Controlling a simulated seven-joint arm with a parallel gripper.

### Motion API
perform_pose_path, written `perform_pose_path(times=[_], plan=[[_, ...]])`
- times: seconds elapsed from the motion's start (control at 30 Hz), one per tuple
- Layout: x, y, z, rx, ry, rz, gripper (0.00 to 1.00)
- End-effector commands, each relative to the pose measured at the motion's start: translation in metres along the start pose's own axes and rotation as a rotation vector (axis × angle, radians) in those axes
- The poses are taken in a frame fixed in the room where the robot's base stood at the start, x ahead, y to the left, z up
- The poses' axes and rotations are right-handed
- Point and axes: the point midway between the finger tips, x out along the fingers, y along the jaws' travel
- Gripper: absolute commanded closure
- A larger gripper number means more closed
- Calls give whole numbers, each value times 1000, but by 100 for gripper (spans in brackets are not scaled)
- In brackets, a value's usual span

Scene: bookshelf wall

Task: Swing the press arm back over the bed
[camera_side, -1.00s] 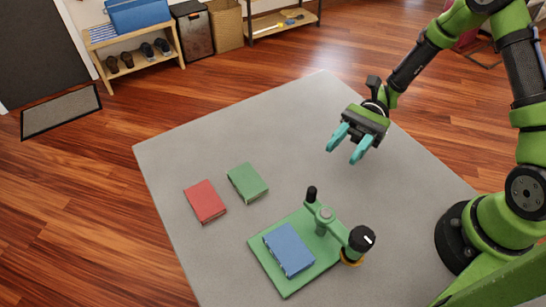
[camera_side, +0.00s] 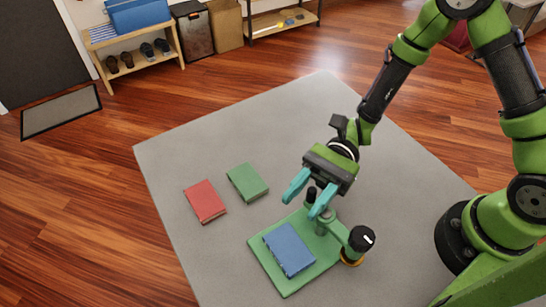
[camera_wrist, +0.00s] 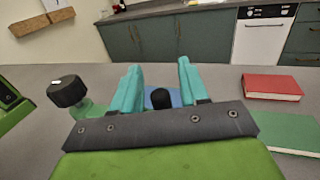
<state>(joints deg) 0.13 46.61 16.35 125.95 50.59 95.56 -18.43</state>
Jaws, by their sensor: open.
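The green press stands at the front of the grey table, with a blue book (camera_side: 289,249) lying on its green bed (camera_side: 286,288). The press arm (camera_side: 335,228) extends from the black-topped head (camera_side: 361,239) at right, past a post, to a dark upright handle (camera_side: 311,194), and lies off to the side of the book. My gripper (camera_side: 307,200) is open, with its teal fingers above and around the handle in the side view. In the wrist view the handle's dark top (camera_wrist: 161,98) shows between the open fingers. I cannot tell whether they touch it.
A red book (camera_side: 205,201) and a green book (camera_side: 247,182) lie on the table (camera_side: 290,115) left of the press. The table's back half is clear. A shoe bench and shelf stand beyond it on the floor.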

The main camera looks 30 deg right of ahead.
Motion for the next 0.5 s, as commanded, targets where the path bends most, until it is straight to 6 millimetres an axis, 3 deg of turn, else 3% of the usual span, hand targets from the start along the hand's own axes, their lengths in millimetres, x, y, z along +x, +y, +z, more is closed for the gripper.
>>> perform_pose_path(times=[0.13, 0.4, 0.5], plan=[[0, 0, 0, 0, 0, 0, 56], [0, 0, 0, 1, 0, 0, 97], [0, 0, 0, 1, 0, 0, 100]])
